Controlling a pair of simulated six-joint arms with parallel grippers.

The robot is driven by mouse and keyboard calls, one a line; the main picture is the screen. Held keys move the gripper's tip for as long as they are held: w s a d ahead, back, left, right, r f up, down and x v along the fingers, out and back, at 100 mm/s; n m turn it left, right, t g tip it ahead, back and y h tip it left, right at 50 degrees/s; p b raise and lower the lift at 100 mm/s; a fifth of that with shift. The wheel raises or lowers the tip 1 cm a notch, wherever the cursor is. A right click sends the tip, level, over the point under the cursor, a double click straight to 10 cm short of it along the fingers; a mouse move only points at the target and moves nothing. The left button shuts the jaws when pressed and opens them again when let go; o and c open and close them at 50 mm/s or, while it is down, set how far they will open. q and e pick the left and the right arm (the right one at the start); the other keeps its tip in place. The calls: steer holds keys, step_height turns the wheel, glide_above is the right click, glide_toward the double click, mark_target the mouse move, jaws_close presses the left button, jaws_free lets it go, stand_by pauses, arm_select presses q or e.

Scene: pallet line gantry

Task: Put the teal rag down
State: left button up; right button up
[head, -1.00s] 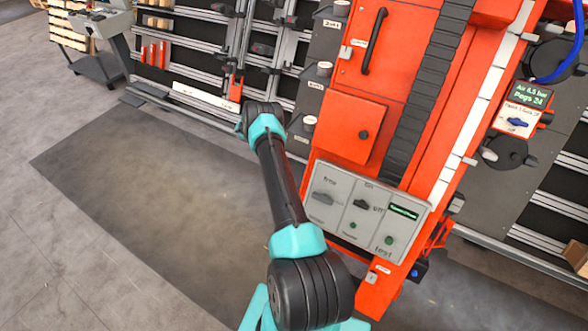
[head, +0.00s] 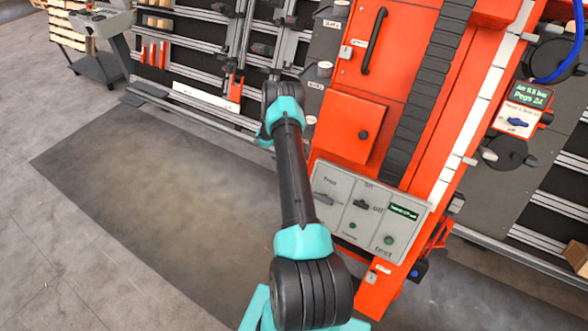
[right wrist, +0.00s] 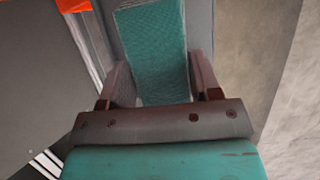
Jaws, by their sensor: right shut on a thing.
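The teal rag (right wrist: 155,45) shows in the right wrist view as a flat, textured teal piece between the fingers of my right gripper (right wrist: 155,75). The gripper is shut on it, and the rag reaches out past the fingers. What lies directly under the rag is hidden. In the head view, one arm of mine with teal joints rises from the bottom middle in front of the orange machine. Neither the rag nor a gripper can be made out there. My left gripper is not in view.
The orange machine (head: 352,130) has a grey switch panel (head: 350,225) on its lower front, close to my arm. Slotted rails with red tools stand behind. A dark floor mat (head: 150,190) lies clear at the left. A cart (head: 98,68) stands at the far left.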

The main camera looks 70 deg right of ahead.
steer(key=shift+s, duration=0.3)
steer(key=shift+s+a+f, duration=0.1)
steer(key=shift+s+f, duration=0.15)
steer(key=shift+w+f, duration=0.1)
steer(key=shift+f, duration=1.4)
steer(key=shift+f, duration=0.15)
steer(key=o, duration=1)
